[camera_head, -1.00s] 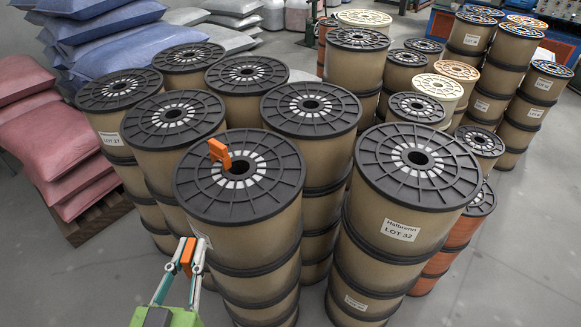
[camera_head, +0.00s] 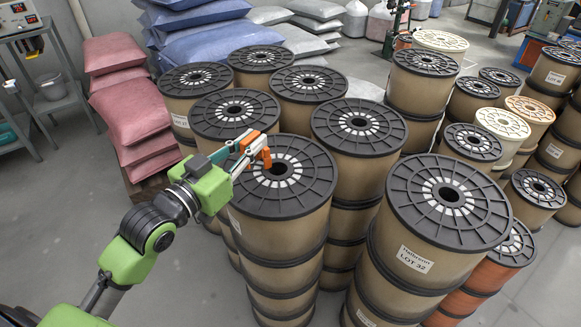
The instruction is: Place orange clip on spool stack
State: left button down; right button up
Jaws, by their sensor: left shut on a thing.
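An orange clip (camera_head: 263,153) stands upright on the black top flange of the front left spool stack (camera_head: 297,198), just left of the core hole. My left gripper (camera_head: 246,142) reaches in from the left over that flange. Its teal fingers are shut, with an orange piece between the tips. This orange piece meets the clip in the picture. I cannot tell here whether they are one piece or two touching. My right gripper is out of view.
Several brown spool stacks with black tops stand close around; the LOT 32 stack (camera_head: 422,240) is to the right. Pink sacks (camera_head: 128,100) and blue sacks (camera_head: 222,47) are piled behind. A grey shelf cart (camera_head: 45,84) is at far left. Grey floor (camera_head: 70,210) is clear at left.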

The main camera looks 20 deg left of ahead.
pick_arm(q)
jog(key=w+d+f, duration=0.1)
jog(key=d+f, duration=0.1)
jog(key=w+d+f, duration=0.2)
jog(key=d, duration=0.1)
jog(key=w+d+f+p, duration=0.1)
jog(key=w+d+f, duration=0.1)
jog(key=f, duration=0.1)
jog(key=shift+w+d+f, duration=0.1)
jog(key=shift+w+d, duration=0.1)
jog(key=f, duration=0.3)
jog(key=shift+w+d+f+p, duration=0.1)
jog(key=shift+w+d+p, duration=0.1)
jog(key=shift+d+p, duration=0.15)
jog(key=shift+a+f, duration=0.1)
jog(key=shift+f, duration=0.25)
jog(key=shift+f, duration=0.15)
jog(key=c, duration=2)
grip_release()
jog(key=shift+s, duration=0.1)
